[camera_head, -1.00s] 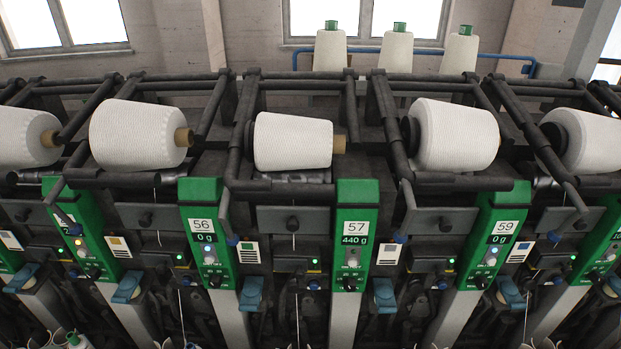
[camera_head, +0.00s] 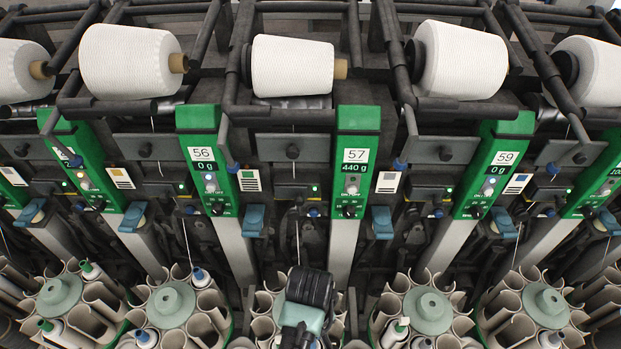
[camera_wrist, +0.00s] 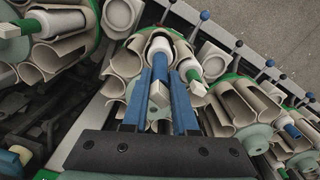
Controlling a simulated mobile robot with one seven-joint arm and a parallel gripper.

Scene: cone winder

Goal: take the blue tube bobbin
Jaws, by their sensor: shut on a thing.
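The blue tube bobbin (camera_wrist: 160,66) is in the middle of the wrist view, a white-wound package with a bare blue tube end. My gripper (camera_wrist: 160,76) is shut on this tube end, with one blue finger on each side. The bobbin's wound part lies among the open pockets of a round magazine (camera_wrist: 137,92); I cannot tell whether it is still seated. A bobbin with a green tube end (camera_wrist: 192,74) is close by on the right. In the head view my wrist covers part of the magazine (camera_head: 262,325) below unit 57, and the fingertips and held bobbin are hidden.
More magazines with grey-green hubs stand on both sides, such as the hub at left (camera_head: 171,303) and right (camera_head: 428,309). Winding unit 57 (camera_head: 356,165) rises behind, with a white cone (camera_head: 292,65) above. Knobbed levers (camera_wrist: 239,44) line one side in the wrist view.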

